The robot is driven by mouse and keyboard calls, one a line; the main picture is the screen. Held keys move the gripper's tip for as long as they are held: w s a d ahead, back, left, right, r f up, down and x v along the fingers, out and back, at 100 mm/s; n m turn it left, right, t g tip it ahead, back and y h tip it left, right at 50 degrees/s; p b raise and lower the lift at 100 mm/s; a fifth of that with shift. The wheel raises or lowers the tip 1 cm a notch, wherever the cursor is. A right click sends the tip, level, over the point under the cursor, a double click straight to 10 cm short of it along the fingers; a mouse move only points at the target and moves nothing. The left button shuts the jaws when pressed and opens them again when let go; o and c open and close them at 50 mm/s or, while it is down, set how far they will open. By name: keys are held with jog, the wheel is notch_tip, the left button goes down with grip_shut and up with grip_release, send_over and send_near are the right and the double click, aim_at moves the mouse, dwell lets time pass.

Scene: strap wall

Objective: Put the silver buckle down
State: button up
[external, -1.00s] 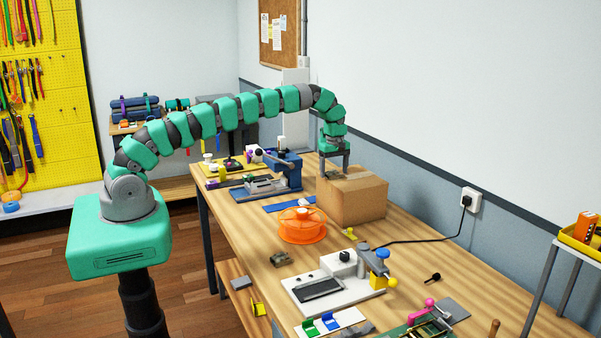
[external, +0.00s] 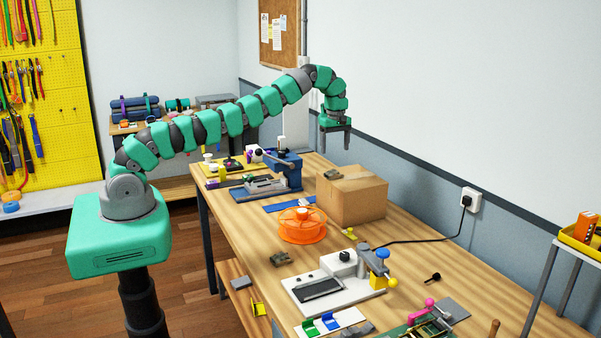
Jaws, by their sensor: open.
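A small grey-silver buckle (external: 333,174) lies on top of the cardboard box (external: 352,201), near its far left edge. My gripper (external: 335,145) is above the box, with its fingers pointing down. It is open and empty, with a clear gap between its fingertips and the buckle. Another small dark metal piece (external: 281,258), which looks like a buckle, lies on the workbench in front of the orange spool.
The orange spool (external: 302,226) stands left of the box on the wooden workbench (external: 425,262). A blue press (external: 287,172) is behind it. A white-based device (external: 335,284) with a yellow knob is in front. A black cable runs to the wall socket (external: 470,200).

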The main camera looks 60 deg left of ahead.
jog(key=shift+r+p, duration=1)
jog(key=shift+r, duration=0.35)
jog(key=s+d+r+m+t, duration=0.1)
jog(key=s+r+m+t, duration=0.15)
jog(key=r, duration=0.85)
jog(key=s+d+r+m+t, duration=0.1)
jog(key=r+m+t, duration=0.15)
jog(key=r, duration=0.85)
jog(key=s+d+r+m+t, duration=0.15)
jog(key=r+m, duration=0.25)
jog(key=r, duration=0.8)
jog(key=s+d+r+m+t, duration=0.2)
jog(key=s+r+m+t, duration=0.7)
jog(key=s+r, duration=1.2)
jog(key=v, duration=0.4)
jog(key=shift+s+d+f, duration=0.15)
jog(key=shift+s+f, duration=0.1)
